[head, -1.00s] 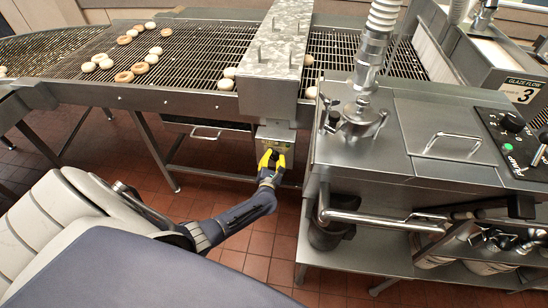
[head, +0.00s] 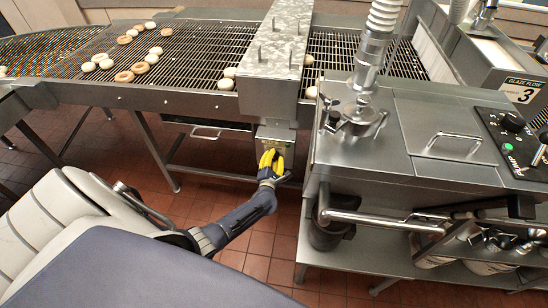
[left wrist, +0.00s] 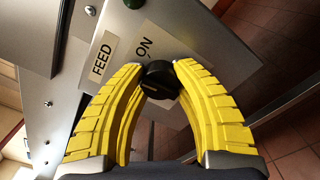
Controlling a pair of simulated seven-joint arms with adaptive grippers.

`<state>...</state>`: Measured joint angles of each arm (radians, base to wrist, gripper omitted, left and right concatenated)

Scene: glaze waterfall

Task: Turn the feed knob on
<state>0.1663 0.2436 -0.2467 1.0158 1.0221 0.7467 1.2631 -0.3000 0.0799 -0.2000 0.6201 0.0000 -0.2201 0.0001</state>
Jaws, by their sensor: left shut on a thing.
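The feed knob (left wrist: 160,82) is small, round and black, on a metal control box (head: 275,137) under the conveyor's side. Beside it in the left wrist view are a "FEED" label (left wrist: 102,58) and an "ON" mark (left wrist: 143,47). My left gripper (left wrist: 158,85) has its yellow fingertips closed on the knob, one on each side. In the head view the left gripper (head: 271,160) covers the front of the box, and the knob is hidden there. My right gripper is in neither view.
The conveyor (head: 190,75) carries several doughnuts and passes under a metal hood (head: 278,45). To the right stands a steel glaze tank (head: 400,130) with a pipe (head: 375,215) along its front. A control panel (head: 515,140) is at far right. Tiled floor is open below the box.

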